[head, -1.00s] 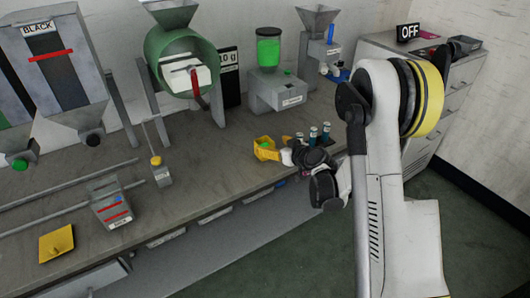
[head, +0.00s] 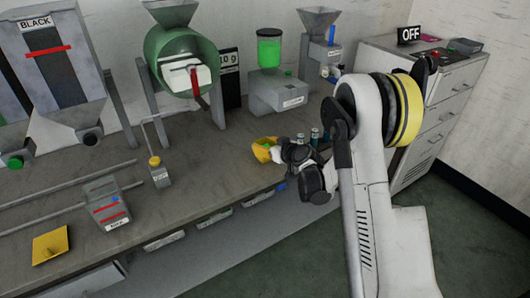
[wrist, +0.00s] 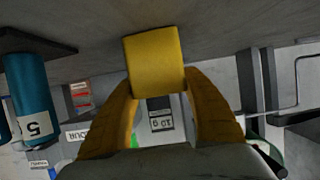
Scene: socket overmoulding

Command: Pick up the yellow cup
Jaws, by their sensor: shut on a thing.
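The yellow cup (head: 264,150) is near the front edge of the bench in the head view, at the end of my arm. In the wrist view the yellow cup (wrist: 155,62) fills the space between the tips of two orange-yellow fingers. My gripper (wrist: 160,86) is shut on it, with one finger on each side. In the head view my gripper (head: 281,151) is at the cup's right and partly covers it. I cannot tell whether the cup touches the bench.

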